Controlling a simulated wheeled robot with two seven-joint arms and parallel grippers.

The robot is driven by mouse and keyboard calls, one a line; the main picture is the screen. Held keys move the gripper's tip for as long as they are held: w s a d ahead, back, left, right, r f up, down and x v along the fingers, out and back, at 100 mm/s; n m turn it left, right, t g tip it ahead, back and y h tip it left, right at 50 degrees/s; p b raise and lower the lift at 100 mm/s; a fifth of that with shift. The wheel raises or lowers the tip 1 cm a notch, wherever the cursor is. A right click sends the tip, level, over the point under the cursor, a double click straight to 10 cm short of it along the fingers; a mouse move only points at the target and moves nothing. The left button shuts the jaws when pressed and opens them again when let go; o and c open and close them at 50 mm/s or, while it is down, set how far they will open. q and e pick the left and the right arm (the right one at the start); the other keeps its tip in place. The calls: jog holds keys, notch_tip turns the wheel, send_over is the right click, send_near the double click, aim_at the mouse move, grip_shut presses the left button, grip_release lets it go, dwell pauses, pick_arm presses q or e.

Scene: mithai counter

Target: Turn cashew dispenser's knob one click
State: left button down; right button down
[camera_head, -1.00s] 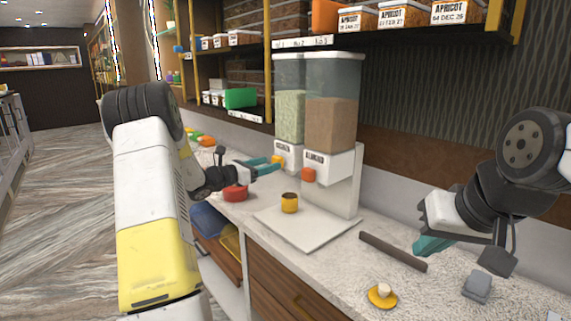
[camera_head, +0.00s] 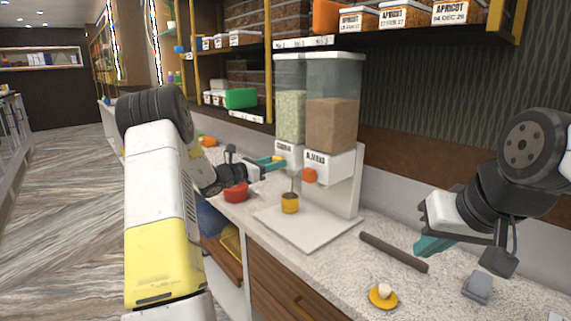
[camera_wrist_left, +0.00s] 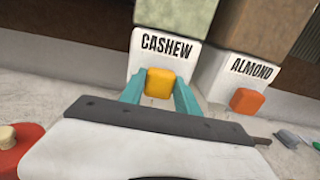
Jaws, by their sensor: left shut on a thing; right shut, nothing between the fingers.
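The cashew dispenser (camera_head: 291,115) holds pale green contents and stands left of the almond dispenser. Its yellow knob (camera_wrist_left: 160,83) sits under the CASHEW label in the left wrist view. My left gripper (camera_head: 270,163) is shut on this knob, one teal finger on each side. The knob looks slightly tilted in the wrist view. A yellow cup (camera_head: 289,204) stands on the white base below the spouts, with a thin brownish streak above it. My right gripper (camera_head: 432,246) is shut and empty, above the counter at right.
The almond dispenser (camera_head: 332,120) with its orange knob (camera_wrist_left: 246,101) is close on the right. A red round container (camera_head: 236,193) is below my left gripper. A dark bar (camera_head: 393,252), a yellow saucer (camera_head: 376,302) and a grey block (camera_head: 478,287) lie right on the counter.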

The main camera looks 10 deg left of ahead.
pick_arm(q)
jog(key=shift+s+d+f+m, duration=0.1)
jog(key=shift+f+m, duration=0.05)
jog(key=shift+m, duration=4.25)
jog(key=shift+s+d+f+m, duration=0.1)
jog(key=shift+f+m, duration=0.05)
jog(key=shift+m, duration=4.25)
jog(key=c, duration=0.9)
grip_release()
jog(key=shift+v, duration=3.9)
